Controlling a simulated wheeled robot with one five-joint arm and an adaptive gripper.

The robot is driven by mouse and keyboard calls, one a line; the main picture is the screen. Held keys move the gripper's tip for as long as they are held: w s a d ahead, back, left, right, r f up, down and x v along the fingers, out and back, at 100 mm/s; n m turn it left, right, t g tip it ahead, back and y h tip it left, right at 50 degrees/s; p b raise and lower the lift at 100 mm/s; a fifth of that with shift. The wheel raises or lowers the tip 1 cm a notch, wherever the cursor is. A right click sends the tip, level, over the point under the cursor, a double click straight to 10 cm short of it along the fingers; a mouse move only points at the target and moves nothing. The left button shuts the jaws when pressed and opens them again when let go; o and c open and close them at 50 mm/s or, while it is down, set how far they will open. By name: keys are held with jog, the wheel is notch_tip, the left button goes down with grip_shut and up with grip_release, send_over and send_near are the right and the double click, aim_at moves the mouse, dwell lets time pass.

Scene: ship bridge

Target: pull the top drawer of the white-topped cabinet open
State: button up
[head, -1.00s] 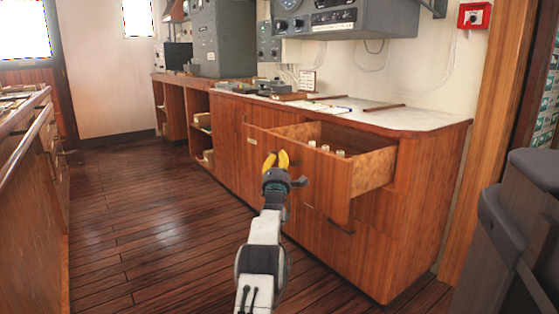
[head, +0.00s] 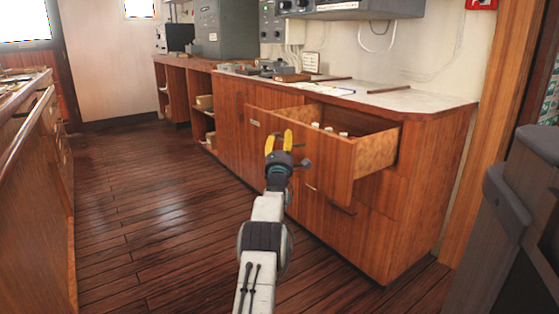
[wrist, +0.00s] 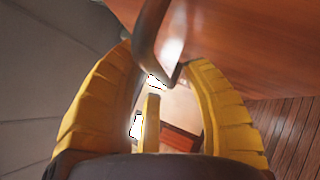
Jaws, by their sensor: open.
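The white-topped cabinet (head: 440,150) stands right of centre in the head view. Its top drawer (head: 330,150) is pulled well out, and several small pale cylinders show inside. A dark bent bar (wrist: 150,35), which looks like a drawer handle, reaches down between the fingertips. I cannot tell whether a finger touches it.
A lower drawer handle (head: 341,208) shows beneath the open drawer. The wooden floor (head: 150,220) is clear to the left. A wooden counter (head: 30,170) runs along the left edge. A dark grey console or seat (head: 515,210) stands close at the right.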

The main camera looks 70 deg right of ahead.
jog(key=v, duration=1.1)
dwell(0.3)
jog(key=shift+a, duration=0.2)
dwell(0.6)
